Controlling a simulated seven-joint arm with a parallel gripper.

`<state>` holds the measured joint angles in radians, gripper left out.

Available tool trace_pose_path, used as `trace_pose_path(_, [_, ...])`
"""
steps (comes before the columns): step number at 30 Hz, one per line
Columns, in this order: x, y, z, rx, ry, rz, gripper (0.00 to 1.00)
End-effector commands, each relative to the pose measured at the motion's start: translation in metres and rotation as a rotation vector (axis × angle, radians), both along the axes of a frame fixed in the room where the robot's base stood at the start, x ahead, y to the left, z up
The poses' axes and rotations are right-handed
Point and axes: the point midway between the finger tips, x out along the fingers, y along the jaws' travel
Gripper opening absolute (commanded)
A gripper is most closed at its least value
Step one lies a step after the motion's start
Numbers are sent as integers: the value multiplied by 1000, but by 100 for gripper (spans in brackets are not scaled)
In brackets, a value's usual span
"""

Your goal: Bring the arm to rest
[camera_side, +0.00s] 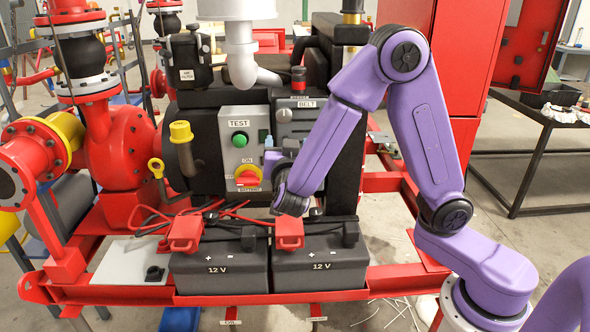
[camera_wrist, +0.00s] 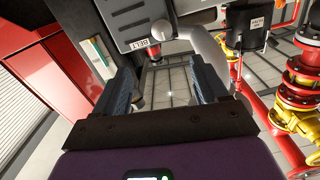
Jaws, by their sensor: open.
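My purple arm (camera_side: 432,125) is bent with its elbow high, and its forearm slopes down to the wrist in front of the engine block. My gripper (camera_wrist: 163,70) is open, with two blue-grey fingers apart and nothing between them but a view of the tiled floor. In the side view my gripper (camera_side: 270,146) is small and partly hidden by the wrist, close to the right edge of the grey control panel (camera_side: 231,164). I cannot tell whether it touches the panel.
The panel has a green TEST button (camera_side: 239,140) and a red switch on yellow (camera_side: 248,177). Two 12 V batteries (camera_side: 220,270) with red terminal covers stand below the wrist. The BELT box (camera_side: 297,116) is behind the gripper. A red cabinet (camera_side: 470,60) and a table (camera_side: 530,118) are at right.

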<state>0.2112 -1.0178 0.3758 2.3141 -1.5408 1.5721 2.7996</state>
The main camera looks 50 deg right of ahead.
Motion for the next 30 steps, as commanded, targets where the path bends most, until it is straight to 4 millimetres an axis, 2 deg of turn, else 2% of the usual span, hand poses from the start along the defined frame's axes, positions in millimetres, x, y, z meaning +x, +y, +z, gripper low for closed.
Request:
trace_pose_path(5, [-20, -15, -7, -44, 204, -48, 73])
trace_pose_path(11, [-61, -33, -26, -99, 605, -57, 73])
trace_pose_path(16, [-99, -40, -44, -126, 943, 31, 73])
trace_pose_path(23, [-153, -36, -66, -151, 1347, 286, 73])
trace_pose_path(30, [-210, -19, -80, -195, 1644, 706, 73])
